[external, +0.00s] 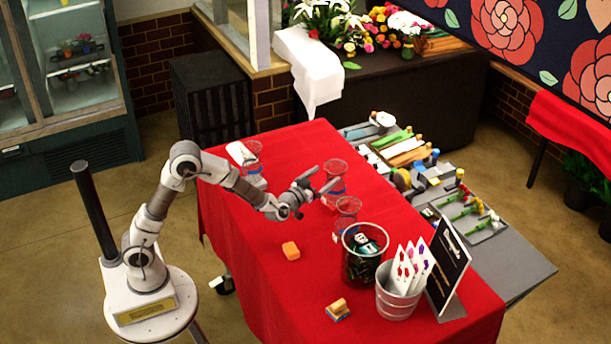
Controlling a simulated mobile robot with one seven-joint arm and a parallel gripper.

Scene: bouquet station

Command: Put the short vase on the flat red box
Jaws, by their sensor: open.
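Several clear glass vases stand on the red-covered table. One vase (337,167) is just behind my gripper's fingers, another vase (347,213) is nearer the camera, and a third vase (253,152) is at the far left end. I cannot tell for sure which is the short one. My gripper (326,179) is open, with its fingers pointing right toward the vase behind them. Nothing shows between the fingers, and I cannot tell whether they touch the glass. I cannot make out the flat red box against the red cloth.
A dark-filled clear container (365,262), a metal bucket with packets (399,297) and a black display board (447,262) crowd the near right. An orange block (291,250) and a wooden-topped stamp or brush (338,309) lie on the red tablecloth (262,290). The table's left front is mostly clear.

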